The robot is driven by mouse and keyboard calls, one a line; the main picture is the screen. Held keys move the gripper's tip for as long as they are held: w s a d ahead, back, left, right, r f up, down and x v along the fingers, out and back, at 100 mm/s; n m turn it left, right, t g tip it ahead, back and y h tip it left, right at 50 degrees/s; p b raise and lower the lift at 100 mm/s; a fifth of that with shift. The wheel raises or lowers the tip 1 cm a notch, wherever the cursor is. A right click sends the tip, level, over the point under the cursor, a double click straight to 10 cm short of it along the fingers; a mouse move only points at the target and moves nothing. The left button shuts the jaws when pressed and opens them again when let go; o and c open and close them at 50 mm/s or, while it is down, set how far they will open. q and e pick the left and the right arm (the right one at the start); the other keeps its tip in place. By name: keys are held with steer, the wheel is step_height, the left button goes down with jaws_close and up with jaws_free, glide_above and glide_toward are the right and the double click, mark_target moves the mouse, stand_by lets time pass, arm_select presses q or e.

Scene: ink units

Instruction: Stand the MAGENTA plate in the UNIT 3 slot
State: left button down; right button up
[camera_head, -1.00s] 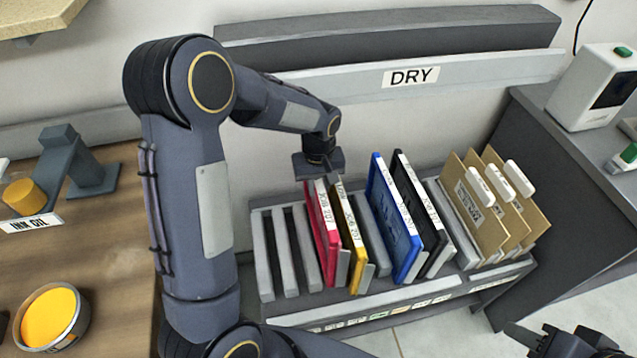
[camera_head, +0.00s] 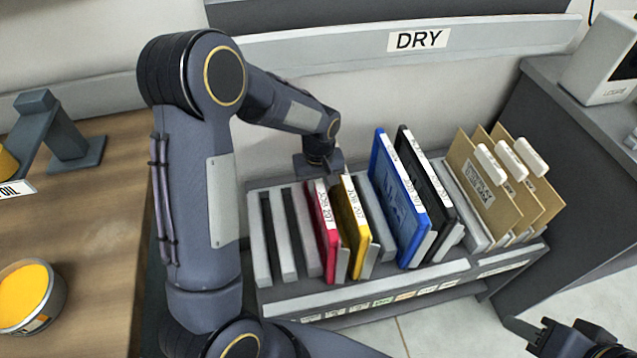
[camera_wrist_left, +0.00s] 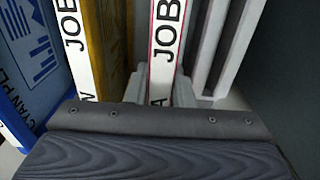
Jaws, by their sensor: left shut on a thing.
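The magenta plate (camera_head: 327,240) stands upright in the grey slotted rack, just left of the yellow plate (camera_head: 352,225), with empty slots on its left. My left gripper (camera_head: 320,172) is shut on its top rear end. In the left wrist view, the magenta plate's white "JOB" label edge (camera_wrist_left: 165,45) runs up from the dark gripper (camera_wrist_left: 160,130). The gripper hides the near end of the plate there. The slot markings on the rack front are too small to read, so I cannot tell the unit number. My right gripper (camera_head: 565,340) shows partly at the bottom right, away from the rack.
The blue plate (camera_head: 400,215) and the black plate (camera_head: 432,205) stand further right in the rack (camera_head: 370,293), then several brown folders (camera_head: 480,190). A "DRY" rail (camera_head: 350,48) runs behind. A wooden bench (camera_head: 100,220) with a yellow ink tin (camera_head: 28,295) is at left.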

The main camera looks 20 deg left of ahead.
arm_select(q)
steer(key=shift+f+b, duration=0.35)
steer(key=shift+f, duration=0.2)
stand_by(0.4)
steer(key=c, duration=1.2)
jaws_free()
steer(key=shift+o, duration=0.2)
step_height(320, 180, up, 8)
steer(key=shift+f+p, duration=0.1)
steer(key=shift+p, duration=0.25)
